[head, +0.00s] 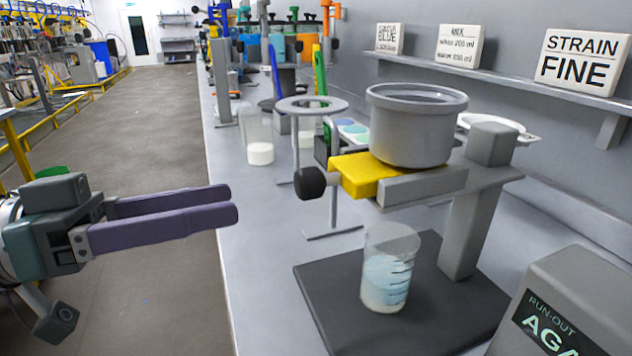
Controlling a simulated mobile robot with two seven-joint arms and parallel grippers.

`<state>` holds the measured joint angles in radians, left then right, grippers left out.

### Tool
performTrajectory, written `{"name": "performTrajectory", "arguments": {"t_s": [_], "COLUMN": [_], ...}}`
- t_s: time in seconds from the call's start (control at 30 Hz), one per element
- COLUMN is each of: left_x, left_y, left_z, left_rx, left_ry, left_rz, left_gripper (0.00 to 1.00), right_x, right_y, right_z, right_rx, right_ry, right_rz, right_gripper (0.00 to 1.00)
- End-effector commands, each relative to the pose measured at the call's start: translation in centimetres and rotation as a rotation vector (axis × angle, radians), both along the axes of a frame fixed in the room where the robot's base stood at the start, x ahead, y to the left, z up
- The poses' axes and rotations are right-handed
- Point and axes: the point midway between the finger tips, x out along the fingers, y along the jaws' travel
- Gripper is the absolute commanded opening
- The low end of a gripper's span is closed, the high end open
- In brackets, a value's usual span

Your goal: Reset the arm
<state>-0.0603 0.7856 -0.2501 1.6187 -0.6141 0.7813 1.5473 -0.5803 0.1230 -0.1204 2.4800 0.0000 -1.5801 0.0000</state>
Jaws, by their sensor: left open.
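My right gripper is not in view. On the bench (262,262), a grey stand (462,235) carries a grey cup (412,128) above a yellow slide block (365,175) with a black knob (309,183). A beaker (388,268) with pale blue liquid stands on the dark base plate (450,300) below the cup.
A ring stand (310,105) and a clear container with white contents (258,140) stand behind. Sign blocks, including one reading STRAIN FINE (582,60), sit on the shelf (520,75). A grey box (565,310) is at lower right. The floor (140,140) on the left is open.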

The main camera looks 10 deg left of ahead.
Motion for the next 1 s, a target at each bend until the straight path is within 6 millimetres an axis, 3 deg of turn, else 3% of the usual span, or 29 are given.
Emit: {"name": "performTrajectory", "arguments": {"t_s": [0.63, 0.83, 1.0], "left_x": [0.0, 2.9, 3.2], "left_y": [0.6, 1.1, 3.8], "left_z": [0.5, 2.2, 1.1], "left_rx": [-0.005, 0.026, 0.185], "left_ry": [-0.019, -0.083, 0.035], "left_rz": [0.042, 0.378, 0.734], "left_gripper": [0.66, 0.66, 0.66], "right_x": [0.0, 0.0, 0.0], "right_y": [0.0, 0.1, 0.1], "right_z": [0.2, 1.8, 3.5], "right_rx": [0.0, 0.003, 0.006], "right_ry": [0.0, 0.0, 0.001], "right_rz": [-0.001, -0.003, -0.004], "right_gripper": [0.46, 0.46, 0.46]}}
